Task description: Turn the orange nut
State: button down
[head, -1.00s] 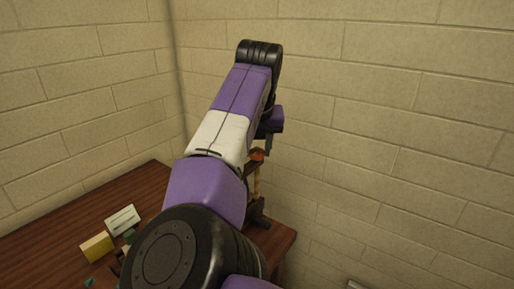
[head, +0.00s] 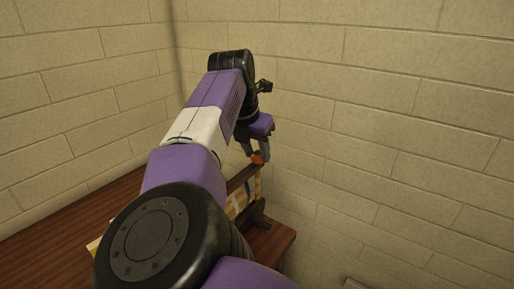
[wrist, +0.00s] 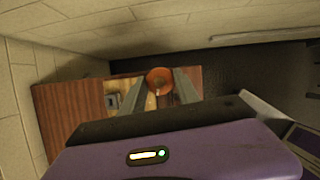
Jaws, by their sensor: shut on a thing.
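The orange nut (head: 258,158) sits at the top of a dark wooden stand (head: 240,180) at the table's right end. It also shows in the wrist view (wrist: 160,76), round and orange, between the two grey fingers. My gripper (head: 256,152) points down at the nut from above, its fingers on either side of it. In the wrist view my gripper (wrist: 158,88) is shut on the nut. Part of the stand is hidden behind my arm in the head view.
The brown wooden table (head: 60,225) runs along the wall, partly covered by my arm. A pale patterned panel (head: 250,190) shows at the stand. A small grey object (wrist: 112,101) lies left of the fingers. Block walls stand close behind and to the right.

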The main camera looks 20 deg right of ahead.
jog(key=shift+m, duration=0.4)
jog(key=c, duration=0.9)
grip_release()
jog(key=shift+r, duration=0.1)
jog(key=b+v, duration=0.1)
jog(key=v, duration=0.6)
jog(key=shift+a+r, duration=0.2)
jog(key=shift+r, duration=0.05)
